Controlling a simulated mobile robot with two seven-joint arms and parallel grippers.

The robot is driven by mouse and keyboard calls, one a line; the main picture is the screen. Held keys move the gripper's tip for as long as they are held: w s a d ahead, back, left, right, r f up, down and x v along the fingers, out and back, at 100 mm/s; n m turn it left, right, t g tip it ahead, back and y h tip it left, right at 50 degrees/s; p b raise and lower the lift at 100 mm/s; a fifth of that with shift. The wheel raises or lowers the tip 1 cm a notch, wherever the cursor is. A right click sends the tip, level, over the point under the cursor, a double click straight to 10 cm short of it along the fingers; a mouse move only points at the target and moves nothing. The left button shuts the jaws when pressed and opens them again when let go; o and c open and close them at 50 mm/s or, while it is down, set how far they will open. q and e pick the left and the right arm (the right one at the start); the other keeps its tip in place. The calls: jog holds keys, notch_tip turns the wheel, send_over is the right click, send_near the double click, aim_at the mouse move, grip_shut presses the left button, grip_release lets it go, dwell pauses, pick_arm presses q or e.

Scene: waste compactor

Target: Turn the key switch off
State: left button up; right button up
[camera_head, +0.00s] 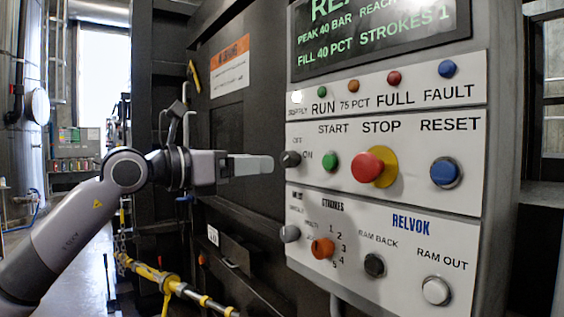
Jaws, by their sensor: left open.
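The key switch (290,159) is a small dark knob at the left edge of the white control panel (400,205), with OFF printed above it and ON to its right. I cannot make out which mark it points to. My left gripper (266,165) comes in from the left with its fingers pointing right, level with the switch. Its fingertips are just left of the switch in the picture; I see them from the side, and the depth gap is unclear. Nothing shows between the fingers. My right gripper is out of view.
Right of the switch are a green start button (330,162), a red stop button (368,167) on a yellow collar and a blue reset button (445,172). A grey knob (289,233) and an orange selector (322,248) sit below. A yellow bar (170,284) runs low at left.

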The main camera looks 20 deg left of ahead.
aim_at(284, 161)
pick_arm(q)
jog(key=p+x, duration=0.2)
jog(key=x, duration=0.4)
jog(key=shift+w+d+r, duration=0.1)
jog(key=shift+w+r, duration=0.05)
jog(key=shift+r, duration=0.05)
jog(key=shift+w+d, duration=0.25)
jog(key=shift+w, duration=0.05)
jog(key=shift+f, duration=0.1)
jog(key=c, duration=1)
